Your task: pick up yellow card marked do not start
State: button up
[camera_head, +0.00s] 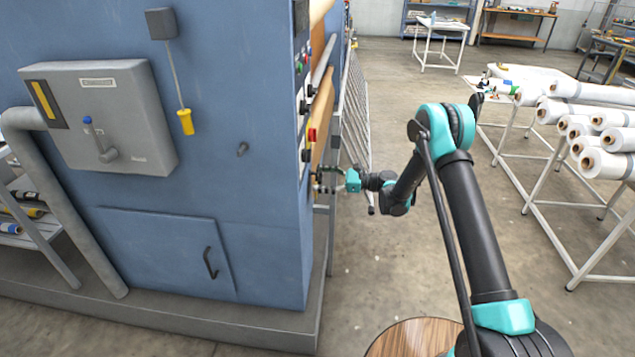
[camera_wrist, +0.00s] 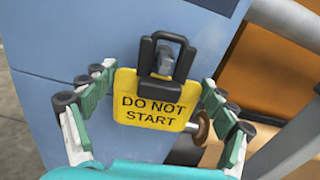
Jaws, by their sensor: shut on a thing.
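The yellow card (camera_wrist: 152,103), marked "DO NOT START" in black, shows upright in the middle of the wrist view. A black lock-like clip (camera_wrist: 160,65) with a loop is at its top edge. My gripper (camera_wrist: 158,84) is shut on the card, its green-padded fingers at the card's left and right sides. In the head view my gripper (camera_head: 328,181) is at the right edge of the blue press. The card cannot be made out there. A round metal knob (camera_wrist: 200,128) is partly hidden behind the card's lower right corner.
The blue press (camera_head: 170,200) fills the left, with several buttons (camera_head: 309,90) along its edge and a grey lever box (camera_head: 100,117). Orange sheet and grey bars (camera_wrist: 285,90) are close on the right. Film rolls (camera_head: 600,150) lie on a rack at right. Floor between is clear.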

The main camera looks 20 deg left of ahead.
jog(key=v, duration=1.7)
jog(key=shift+w+d, duration=0.15)
